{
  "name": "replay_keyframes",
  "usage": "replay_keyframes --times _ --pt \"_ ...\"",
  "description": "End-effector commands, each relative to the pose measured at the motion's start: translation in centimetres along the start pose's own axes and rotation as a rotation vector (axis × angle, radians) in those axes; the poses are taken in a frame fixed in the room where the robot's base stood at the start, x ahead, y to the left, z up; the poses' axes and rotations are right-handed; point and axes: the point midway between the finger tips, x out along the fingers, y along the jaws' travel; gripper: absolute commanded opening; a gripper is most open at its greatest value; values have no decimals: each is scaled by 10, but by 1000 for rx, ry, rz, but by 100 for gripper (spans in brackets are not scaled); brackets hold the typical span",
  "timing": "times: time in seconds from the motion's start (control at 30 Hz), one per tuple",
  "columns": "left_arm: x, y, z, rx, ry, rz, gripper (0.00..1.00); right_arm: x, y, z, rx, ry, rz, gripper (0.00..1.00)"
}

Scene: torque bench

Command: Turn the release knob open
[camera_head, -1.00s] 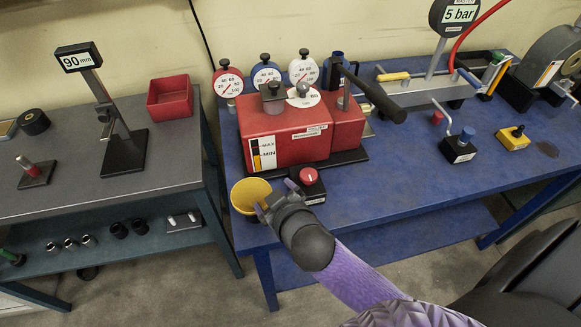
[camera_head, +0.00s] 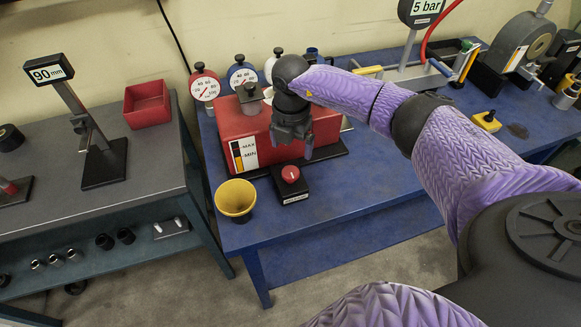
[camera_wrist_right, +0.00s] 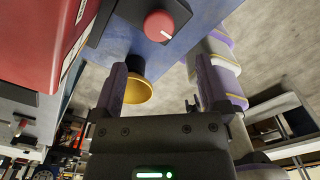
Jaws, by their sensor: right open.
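The release knob (camera_head: 290,174) is a round red knob with a white mark. It sits on a small black box at the front of the blue bench, and it also shows at the top of the wrist view (camera_wrist_right: 158,26). My right gripper (camera_head: 292,150) is above and just behind the knob in the head view, in front of the red unit. Its two fingers stand apart in the wrist view (camera_wrist_right: 160,75) with nothing gripped between them. The knob lies beyond the fingertips, apart from them. My left gripper is not in view.
A yellow cup (camera_head: 235,199) stands left of the knob at the bench corner. The red unit (camera_head: 235,128) with dial gauges (camera_head: 204,86) stands behind. A grey bench (camera_head: 60,180) is at left. Blue bench top right of the knob is clear.

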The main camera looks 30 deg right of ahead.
Motion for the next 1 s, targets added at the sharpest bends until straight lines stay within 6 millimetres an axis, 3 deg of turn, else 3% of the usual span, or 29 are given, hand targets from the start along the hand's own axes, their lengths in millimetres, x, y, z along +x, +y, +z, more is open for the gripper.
replay_keyframes --times 0.1,0.3,0.67,1.0 --pt "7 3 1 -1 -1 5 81 34 0 -2 -3 4 -3 95" --pt "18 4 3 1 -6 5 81 74 1 -3 -6 6 1 95" --pt "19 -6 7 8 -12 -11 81 83 2 -3 -8 6 5 95" --pt "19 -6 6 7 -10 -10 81 83 2 -3 -8 6 6 25"
